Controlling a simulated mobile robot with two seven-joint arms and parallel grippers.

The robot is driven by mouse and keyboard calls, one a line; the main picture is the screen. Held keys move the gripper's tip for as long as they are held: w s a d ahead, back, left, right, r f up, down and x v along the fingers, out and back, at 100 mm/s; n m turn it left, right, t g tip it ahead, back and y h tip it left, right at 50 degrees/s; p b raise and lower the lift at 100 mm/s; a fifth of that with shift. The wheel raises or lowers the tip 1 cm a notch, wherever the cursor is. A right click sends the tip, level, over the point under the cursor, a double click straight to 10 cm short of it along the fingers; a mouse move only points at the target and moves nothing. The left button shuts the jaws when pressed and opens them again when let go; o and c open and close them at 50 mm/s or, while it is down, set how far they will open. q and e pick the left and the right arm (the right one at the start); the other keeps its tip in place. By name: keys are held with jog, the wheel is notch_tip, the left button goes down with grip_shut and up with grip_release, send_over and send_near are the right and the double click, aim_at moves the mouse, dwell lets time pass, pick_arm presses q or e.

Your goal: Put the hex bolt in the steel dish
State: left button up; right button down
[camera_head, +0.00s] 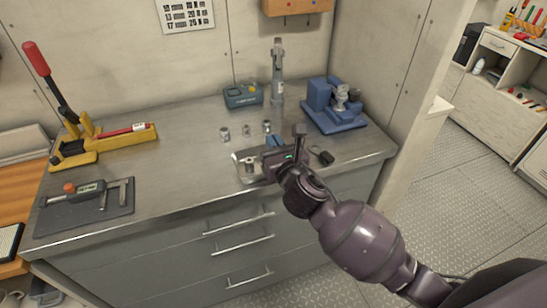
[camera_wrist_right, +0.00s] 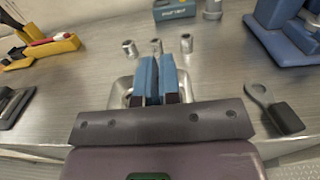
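The steel dish (camera_head: 241,176) is a shallow metal tray near the front edge of the bench; its rim also shows behind my fingers in the right wrist view (camera_wrist_right: 118,92). My right gripper (camera_head: 274,142) is over the dish's right part. Its two blue fingers (camera_wrist_right: 158,78) lie close together with a thin slit between them. I cannot see anything held between them. A small silvery piece (camera_head: 249,163) shows at the dish in the head view, too small to tell whether it is the hex bolt. My left gripper is out of view.
Three small metal sockets (camera_head: 246,130) stand behind the dish. A dark-handled tool (camera_wrist_right: 283,114) lies right of it. A blue vise-like fixture (camera_head: 335,112) stands back right, a teal box (camera_head: 242,95) at the back. The bench centre-left is clear.

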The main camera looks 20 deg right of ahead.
notch_tip(320, 180, down, 4)
jog(key=shift+r+b, duration=0.15)
jog(key=shift+b, duration=0.5)
jog(key=shift+f, duration=0.3)
jog(key=shift+r, duration=0.15)
jog(key=shift+f, duration=0.25)
jog(key=c, duration=1.3)
grip_release()
jog(key=shift+c, duration=0.2)
